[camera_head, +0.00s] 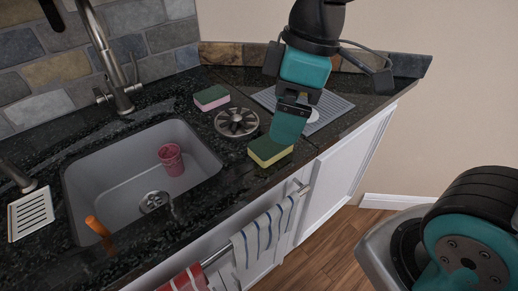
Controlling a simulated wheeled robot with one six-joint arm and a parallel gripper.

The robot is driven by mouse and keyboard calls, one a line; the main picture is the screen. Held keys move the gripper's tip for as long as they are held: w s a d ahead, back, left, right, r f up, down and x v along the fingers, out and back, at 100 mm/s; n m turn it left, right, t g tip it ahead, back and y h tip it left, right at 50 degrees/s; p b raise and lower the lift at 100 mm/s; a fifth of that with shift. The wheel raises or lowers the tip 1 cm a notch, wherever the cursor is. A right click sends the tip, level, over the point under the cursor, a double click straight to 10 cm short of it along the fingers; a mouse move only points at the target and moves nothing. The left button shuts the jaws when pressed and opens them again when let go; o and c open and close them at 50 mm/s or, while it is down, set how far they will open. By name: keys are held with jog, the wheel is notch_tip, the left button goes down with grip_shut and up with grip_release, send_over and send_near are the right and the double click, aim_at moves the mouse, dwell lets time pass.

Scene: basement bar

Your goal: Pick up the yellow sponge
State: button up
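The yellow sponge (268,153), with a dark green top, lies on the dark countertop near its front edge, right of the sink. My gripper (287,125) comes down from above, and its teal finger overlaps the back right part of the sponge in the picture. I cannot tell whether the finger touches the sponge. Only one finger shows clearly, so the gap between the fingers is hidden.
A pink sponge with a green top (211,99) and a round metal trivet (237,122) are left of my gripper. A grey ribbed mat (334,106) lies behind it. The sink (105,190) holds a pink cup (171,160). Towels (266,232) hang from a front rail.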

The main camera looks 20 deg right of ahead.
jog(key=w+d+n+h, duration=0.2)
jog(key=w+d+n, duration=0.1)
jog(key=w+n, duration=0.7)
send_over(271, 148)
jog(key=w+d, duration=0.1)
jog(key=w, duration=0.2)
jog(key=shift+m+h, duration=0.3)
jog(key=f, duration=1.2)
jog(key=shift+s+f+p, duration=0.25)
jog(key=shift+f+p, duration=0.15)
jog(key=shift+s+d+f+p, duration=0.1)
jog(key=shift+s+f+p, duration=0.15)
jog(key=shift+f, duration=1.1)
jog(key=shift+s+d+f+p, duration=0.1)
jog(key=shift+f+p, duration=0.1)
jog(key=shift+f, duration=1.15)
jog(key=c, duration=1)
